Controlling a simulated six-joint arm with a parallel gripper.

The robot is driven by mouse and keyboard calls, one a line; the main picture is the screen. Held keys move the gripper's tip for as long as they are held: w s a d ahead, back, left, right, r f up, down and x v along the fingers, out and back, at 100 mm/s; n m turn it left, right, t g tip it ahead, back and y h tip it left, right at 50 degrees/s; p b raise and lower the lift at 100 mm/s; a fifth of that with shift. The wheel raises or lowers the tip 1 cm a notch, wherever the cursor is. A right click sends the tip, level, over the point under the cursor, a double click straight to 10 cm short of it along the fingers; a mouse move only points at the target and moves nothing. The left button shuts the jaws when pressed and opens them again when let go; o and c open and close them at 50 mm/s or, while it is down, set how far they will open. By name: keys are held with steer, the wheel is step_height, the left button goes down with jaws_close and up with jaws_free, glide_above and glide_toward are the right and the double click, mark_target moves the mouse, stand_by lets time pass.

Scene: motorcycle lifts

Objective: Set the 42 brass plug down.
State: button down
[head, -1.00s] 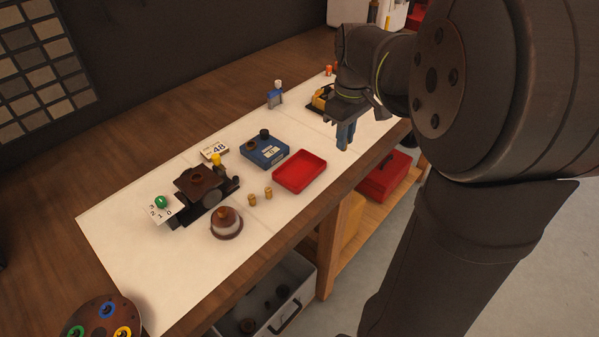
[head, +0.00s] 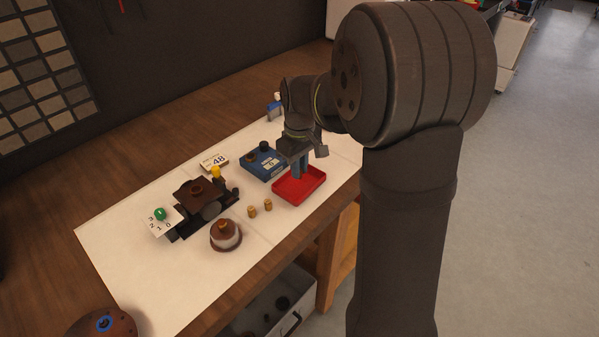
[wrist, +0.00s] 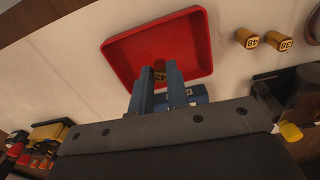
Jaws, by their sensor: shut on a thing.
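The wrist view shows the same gripper (wrist: 159,72) with the tray's red floor (wrist: 185,45) behind the plug. The plug is hidden in the head view. I cannot tell whether it touches the tray floor.
Two brass plugs (head: 252,211) (head: 268,205) stand left of the tray. A blue box (head: 262,163) stands behind it. A brown fixture (head: 197,193), a 48 card (head: 214,161) and a domed brown-and-white piece (head: 226,235) are further left. White mat is bare at front left.

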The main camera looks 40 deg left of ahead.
steer(key=shift+f, duration=1.05)
steer(key=shift+f, duration=0.2)
steer(key=c, duration=1.4)
jaws_free()
steer(key=shift+r, duration=0.1)
step_height(320, 180, up, 12)
steer(key=shift+r, duration=0.1)
